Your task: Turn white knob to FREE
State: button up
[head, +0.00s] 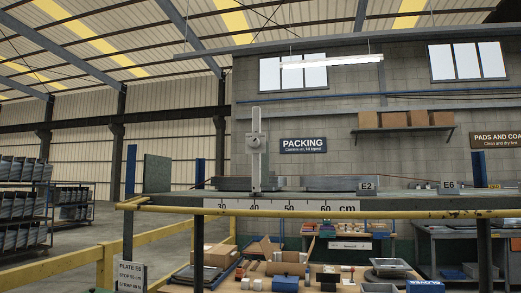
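A pale upright post (256,172) stands on a long grey shelf beam, close to the 40 mark of a cm scale (280,207). A small light-coloured block with a round knob (255,141) sits on the post, above its middle. It may be the white knob. I cannot read any FREE mark or tell which way the knob is turned. My gripper is not in view.
A yellow rail (320,212) runs along the beam's front. A sign reading PLATE E6, STOP 55 cm, STRAP 45 cm (130,276) is at lower left. Tags E2 (368,186) and E6 (449,185) stand on the beam. A cluttered table (320,268) is below.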

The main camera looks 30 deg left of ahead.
aim_at(254, 142)
jog(key=u, duration=1.25)
